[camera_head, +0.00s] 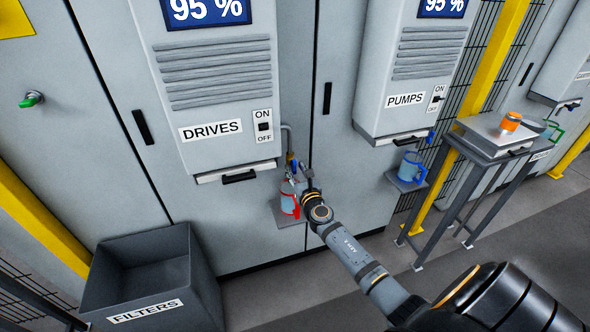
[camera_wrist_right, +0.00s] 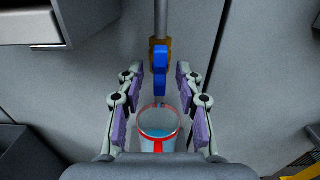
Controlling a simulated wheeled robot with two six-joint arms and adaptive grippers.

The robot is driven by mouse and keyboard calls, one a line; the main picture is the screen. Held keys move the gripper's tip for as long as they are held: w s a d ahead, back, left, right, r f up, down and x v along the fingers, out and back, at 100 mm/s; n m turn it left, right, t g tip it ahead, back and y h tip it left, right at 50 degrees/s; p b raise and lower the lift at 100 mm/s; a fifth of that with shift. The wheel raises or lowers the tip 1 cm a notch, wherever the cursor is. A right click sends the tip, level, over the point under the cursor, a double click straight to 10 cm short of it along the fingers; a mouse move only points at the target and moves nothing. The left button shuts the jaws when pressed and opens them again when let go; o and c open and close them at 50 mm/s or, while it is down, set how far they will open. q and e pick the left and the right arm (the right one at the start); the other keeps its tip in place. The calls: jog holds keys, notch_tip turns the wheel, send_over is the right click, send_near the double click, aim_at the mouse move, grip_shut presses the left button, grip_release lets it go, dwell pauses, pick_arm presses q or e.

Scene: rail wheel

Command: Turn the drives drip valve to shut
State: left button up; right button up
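The drives drip valve shows in the right wrist view as a brass body with a blue lever (camera_wrist_right: 160,75) on a grey vertical pipe; the lever points down along the pipe. In the head view the valve (camera_head: 290,160) is small, below the DRIVES cabinet (camera_head: 215,90). My right gripper (camera_wrist_right: 158,108) is open, its two fingers on either side of the lever's lower end, apart from it. It also shows in the head view (camera_head: 297,178). A red-rimmed jug (camera_wrist_right: 158,128) with bluish liquid stands below the valve; it shows in the head view (camera_head: 288,203). My left gripper is not in view.
A grey FILTERS bin (camera_head: 150,270) stands at lower left. The PUMPS cabinet (camera_head: 410,70) has a blue jug (camera_head: 411,167) below it. A stand (camera_head: 485,145) at right carries a scale with an orange item (camera_head: 511,122). Yellow posts stand at left and right.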

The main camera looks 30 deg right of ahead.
grip_shut()
jog(key=shift+f+m+b, duration=0.15)
jog(key=shift+m+b, duration=0.25)
jog(key=shift+m, duration=0.5)
jog(key=m, duration=0.3)
jog(key=shift+b, duration=0.3)
jog(key=shift+m+b, duration=0.55)
jog(key=shift+m, duration=1.75)
